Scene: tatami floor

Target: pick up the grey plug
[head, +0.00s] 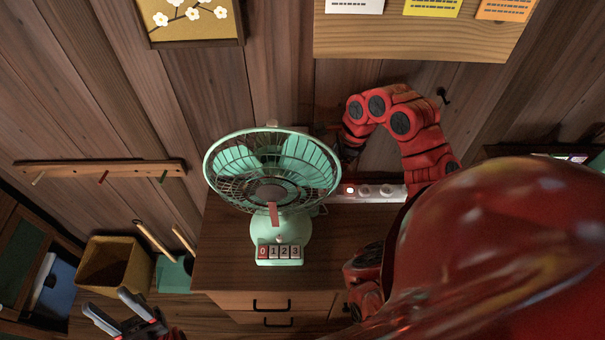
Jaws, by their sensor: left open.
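A mint-green fan (272,175) stands on a wooden cabinet (225,255). A white power strip (398,191) with a lit red switch lies behind it to the right, at the wall. I cannot make out the grey plug for certain; a small pale loop, perhaps cord, shows beside the fan near the strip. My right arm reaches over the strip from the right, and its gripper (346,150) is a dark shape at the fan's right edge, mostly hidden, so its jaws are unclear. My left gripper (115,310) is open and empty at the lower left, far from the strip.
The fan's cage stands close to my right gripper. A brown bin (115,265) and a green dustpan (175,275) are left of the cabinet. A peg rail (100,169) and a wooden notice board (420,38) hang on the wall. The cabinet's front left is clear.

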